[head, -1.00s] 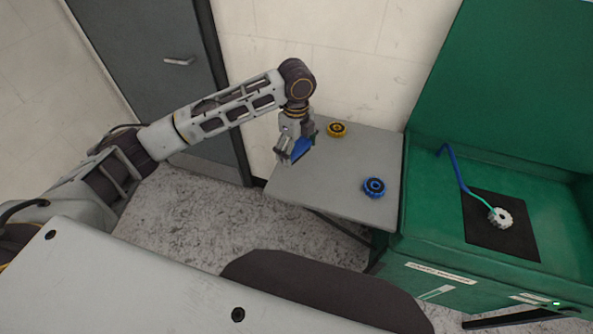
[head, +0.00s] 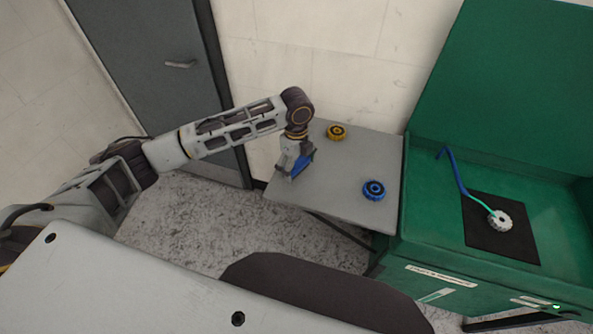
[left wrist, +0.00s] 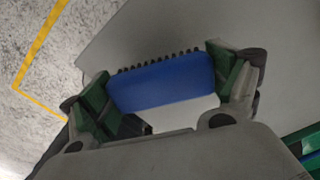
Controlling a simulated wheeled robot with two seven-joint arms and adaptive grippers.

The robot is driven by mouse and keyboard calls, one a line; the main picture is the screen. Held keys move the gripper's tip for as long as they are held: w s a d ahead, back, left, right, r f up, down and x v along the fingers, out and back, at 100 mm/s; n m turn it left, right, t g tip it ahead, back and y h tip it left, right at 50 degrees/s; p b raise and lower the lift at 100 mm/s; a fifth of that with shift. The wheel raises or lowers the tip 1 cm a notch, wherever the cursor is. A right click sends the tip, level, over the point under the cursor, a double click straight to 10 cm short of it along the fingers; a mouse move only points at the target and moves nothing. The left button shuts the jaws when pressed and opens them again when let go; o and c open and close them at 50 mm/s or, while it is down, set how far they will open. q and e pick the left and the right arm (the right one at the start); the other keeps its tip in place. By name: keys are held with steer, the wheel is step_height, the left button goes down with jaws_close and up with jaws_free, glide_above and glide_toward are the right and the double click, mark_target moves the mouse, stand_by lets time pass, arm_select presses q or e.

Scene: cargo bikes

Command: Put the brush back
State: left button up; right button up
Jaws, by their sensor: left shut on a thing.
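The brush (head: 303,162) is blue with dark bristles along one side. My left gripper (head: 290,170) is shut on it, low over the left part of the grey side table (head: 340,200). In the left wrist view the brush (left wrist: 162,82) sits between the two green-padded fingers of my left gripper (left wrist: 165,88), its bristles facing the top of the picture. I cannot tell whether the brush touches the table. My right gripper is not in view.
A yellow-and-black gear (head: 336,132) and a blue gear (head: 374,190) stand on the side table. To the right is a green parts washer (head: 420,220) with a raised lid, a blue hose (head: 453,170) and a pale gear (head: 500,220) on a black mat. The table's middle is clear.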

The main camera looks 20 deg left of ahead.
mark_target(297, 171)
arm_select(q)
steer(key=shift+f, duration=1.55)
steer(key=shift+f, duration=0.1)
steer(key=o, duration=0.8)
steer(key=shift+c, duration=0.2)
step_height(297, 171, up, 12)
steer(key=shift+r+b, duration=0.15)
steer(key=shift+b, duration=0.15)
